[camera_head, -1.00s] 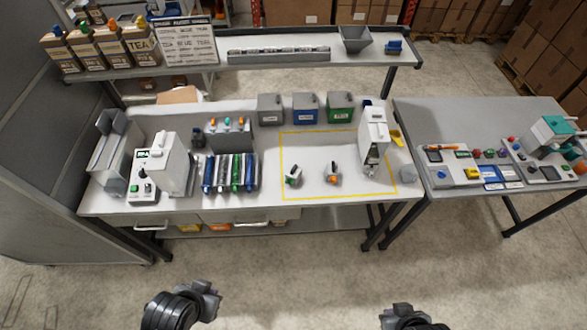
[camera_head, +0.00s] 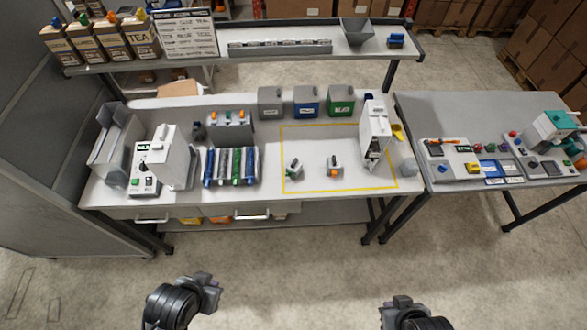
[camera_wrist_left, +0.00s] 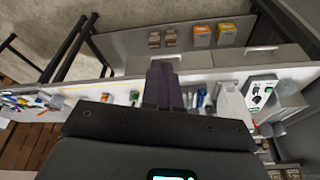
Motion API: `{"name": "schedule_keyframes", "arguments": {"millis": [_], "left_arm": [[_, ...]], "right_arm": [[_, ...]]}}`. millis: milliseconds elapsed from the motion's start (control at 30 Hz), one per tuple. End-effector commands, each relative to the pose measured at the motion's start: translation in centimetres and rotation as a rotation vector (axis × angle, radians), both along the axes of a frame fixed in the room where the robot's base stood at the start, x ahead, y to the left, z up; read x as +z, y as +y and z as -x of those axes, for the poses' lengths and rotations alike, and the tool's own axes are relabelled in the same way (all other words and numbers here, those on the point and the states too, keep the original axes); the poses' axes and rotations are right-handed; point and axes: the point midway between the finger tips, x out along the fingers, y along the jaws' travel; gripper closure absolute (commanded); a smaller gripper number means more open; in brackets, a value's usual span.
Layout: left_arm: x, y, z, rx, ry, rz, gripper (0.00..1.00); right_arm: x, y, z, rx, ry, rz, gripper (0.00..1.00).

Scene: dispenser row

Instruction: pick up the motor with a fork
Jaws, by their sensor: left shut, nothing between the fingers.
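My left gripper (camera_head: 206,284) is in front of the bench, well short of both parts. In the left wrist view its dark fingers (camera_wrist_left: 163,86) are together and empty. My right gripper (camera_head: 402,301) is also in front of the bench, apart from everything; its fingers are too small to read.
A white machine (camera_head: 374,136) stands at the outline's right edge. Coloured tubes (camera_head: 231,167) in a rack and a white device (camera_head: 168,158) stand to the left. Grey, blue and green bins (camera_head: 307,101) line the back. A shelf (camera_head: 300,58) spans above. Bench room around the two parts is clear.

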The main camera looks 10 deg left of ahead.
Motion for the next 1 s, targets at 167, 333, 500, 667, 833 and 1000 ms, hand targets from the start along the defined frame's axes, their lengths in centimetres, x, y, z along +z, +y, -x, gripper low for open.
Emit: {"name": "schedule_keyframes", "arguments": {"millis": [167, 333, 500, 667, 833, 1000], "left_arm": [[0.0, 0.0, 0.0, 0.0, 0.0, 0.0, 0.82], [0.0, 0.0, 0.0, 0.0, 0.0, 0.0, 0.56], [-0.01, 0.0, 0.0, 0.0, 0.0, 0.0, 0.3], [-0.01, 0.0, 0.0, 0.0, 0.0, 0.0, 0.15], [-0.02, 0.0, -0.01, 0.0, 0.0, 0.0, 0.15], [-0.02, 0.0, -0.05, 0.053, 0.0, 0.017, 0.15]], "right_arm": [[0.03, 0.09, -0.01, -0.003, 0.0, -0.004, 1.0], [0.02, 0.11, 0.0, -0.003, 0.0, -0.005, 1.0], [0.04, 0.1, -0.01, -0.003, 0.0, -0.004, 1.0], [0.03, 0.07, -0.01, -0.002, -0.001, -0.003, 1.0], [0.01, -0.05, 0.0, 0.001, 0.0, 0.002, 1.0], [0.0, -0.13, 0.01, 0.004, -0.001, 0.005, 1.0]]}}
